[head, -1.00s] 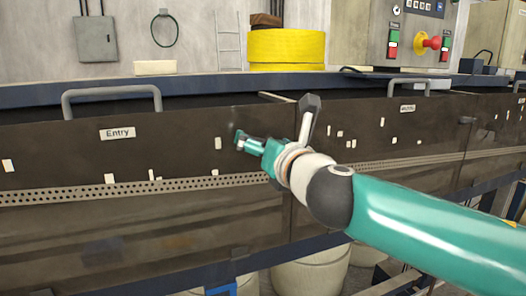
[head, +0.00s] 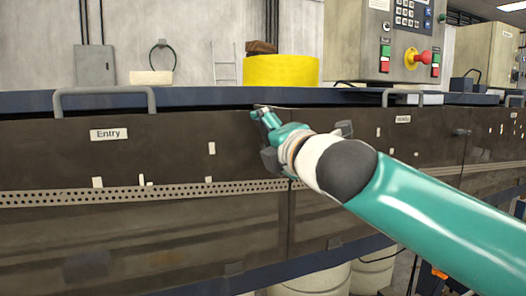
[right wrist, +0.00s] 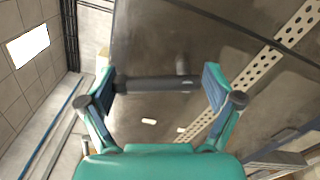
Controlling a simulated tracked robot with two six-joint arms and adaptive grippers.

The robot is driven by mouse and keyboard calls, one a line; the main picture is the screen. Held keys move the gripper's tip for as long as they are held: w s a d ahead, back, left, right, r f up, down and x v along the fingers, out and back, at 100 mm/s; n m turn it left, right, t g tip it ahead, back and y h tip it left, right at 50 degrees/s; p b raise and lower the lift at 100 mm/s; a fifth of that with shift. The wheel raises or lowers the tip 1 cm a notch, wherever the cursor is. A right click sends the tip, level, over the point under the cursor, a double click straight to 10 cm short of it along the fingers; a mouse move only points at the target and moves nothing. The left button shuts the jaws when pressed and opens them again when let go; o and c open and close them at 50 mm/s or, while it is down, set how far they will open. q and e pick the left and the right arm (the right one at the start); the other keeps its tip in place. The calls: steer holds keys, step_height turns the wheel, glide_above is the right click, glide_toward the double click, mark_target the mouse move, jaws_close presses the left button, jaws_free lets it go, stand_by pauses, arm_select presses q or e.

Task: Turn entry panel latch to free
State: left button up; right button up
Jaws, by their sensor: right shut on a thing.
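The dark brown entry panel (head: 60,158) carries a white "Entry" label (head: 108,134) and a bar handle along its top. My right gripper (head: 265,115) is at the panel's upper right, near the seam with the neighbouring panel. In the right wrist view, a dark bar-shaped latch (right wrist: 155,85) spans the gap between the two teal fingers, its ends against or very close to the pads. The right gripper is shut on this latch. In the head view the latch is hidden behind my gripper and wrist. My left gripper is not in view.
A perforated strip (head: 60,199) runs along the panels. A similar dark latch (head: 462,132) sits on a panel farther right. A yellow roll (head: 280,70) stands behind the blue rail, beside a control box (head: 385,45) with a red knob.

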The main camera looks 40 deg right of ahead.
steer(key=shift+d+f+m+b, duration=0.1)
steer(key=shift+d+m+b, duration=0.3)
steer(key=shift+m, duration=0.6)
steer(key=shift+d+f+m+b, duration=0.1)
steer(key=shift+m+b, duration=0.45)
steer(key=shift+m, duration=0.45)
steer(key=shift+s, duration=0.1)
steer(key=o, duration=0.8)
steer(key=shift+o, duration=0.3)
steer(key=shift+r, duration=0.15)
steer(key=shift+s+a, duration=0.15)
steer(key=shift+s, duration=0.4)
steer(key=v, duration=1)
steer(key=shift+s, duration=0.35)
